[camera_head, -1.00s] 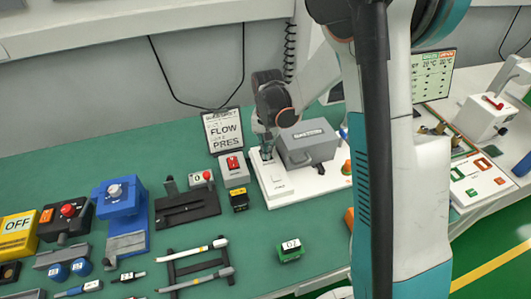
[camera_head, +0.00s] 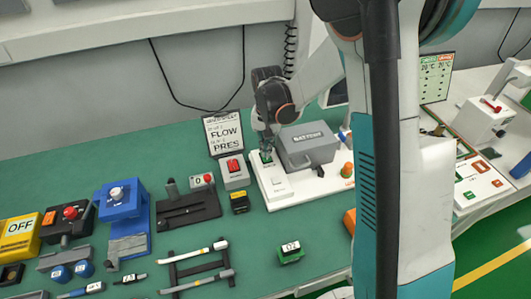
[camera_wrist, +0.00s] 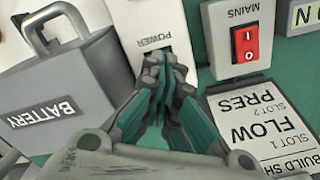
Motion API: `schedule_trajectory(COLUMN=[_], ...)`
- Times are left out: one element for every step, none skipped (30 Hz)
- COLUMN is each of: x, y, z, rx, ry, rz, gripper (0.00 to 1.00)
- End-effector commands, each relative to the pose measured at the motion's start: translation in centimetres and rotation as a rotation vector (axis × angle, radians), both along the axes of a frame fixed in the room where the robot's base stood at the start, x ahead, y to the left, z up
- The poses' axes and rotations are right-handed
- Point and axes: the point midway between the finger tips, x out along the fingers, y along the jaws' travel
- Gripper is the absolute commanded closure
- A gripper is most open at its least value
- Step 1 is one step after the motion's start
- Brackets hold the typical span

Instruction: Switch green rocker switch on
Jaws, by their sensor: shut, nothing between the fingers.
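The green rocker switch (camera_head: 266,157) is a small green patch at the far left end of a white panel (camera_head: 273,191) in the head view. My gripper (camera_head: 267,147) points down right at it, with the fingers shut and empty. Contact between fingertips and switch cannot be told. In the wrist view, the shut fingertips (camera_wrist: 160,62) lie just below the POWER label on the white panel (camera_wrist: 150,18). They hide the rocker there, so its position cannot be read.
A grey BATTERY case (camera_head: 308,147) with a handle stands right beside my gripper. A grey MAINS box with a red rocker (camera_wrist: 245,43) is on the other side, and a FLOW PRES sign (camera_head: 223,134) stands behind it. An orange knob (camera_head: 347,170) is farther right.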

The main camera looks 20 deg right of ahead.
Motion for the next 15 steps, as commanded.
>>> schedule_trajectory(x=[0.0,0.0,0.0,0.0,0.0,0.0,0.0,0.0,0.0,0.0,0.0,0.0,0.0,0.0,0.0], y=[0.0,0.0,0.0,0.0,0.0,0.0,0.0,0.0,0.0,0.0,0.0,0.0,0.0,0.0,0.0], z=[0.6,0.8,1.1,1.3,1.5,1.8,2.0,2.3,2.5,2.8,3.0,3.3,3.5,3.7,3.9], rx=[0.0,0.0,0.0,0.0,0.0,0.0,0.0,0.0,0.0,0.0,0.0,0.0,0.0,0.0,0.0], ry=[0.0,0.0,0.0,0.0,0.0,0.0,0.0,0.0,0.0,0.0,0.0,0.0,0.0,0.0,0.0], rz=[0.0,0.0,0.0,0.0,0.0,0.0,0.0,0.0,0.0,0.0,0.0,0.0,0.0,0.0,0.0], gripper=[1.0,1.0,1.0,1.0,1.0,1.0,1.0,1.0,1.0,1.0,1.0,1.0,1.0,1.0,1.0])
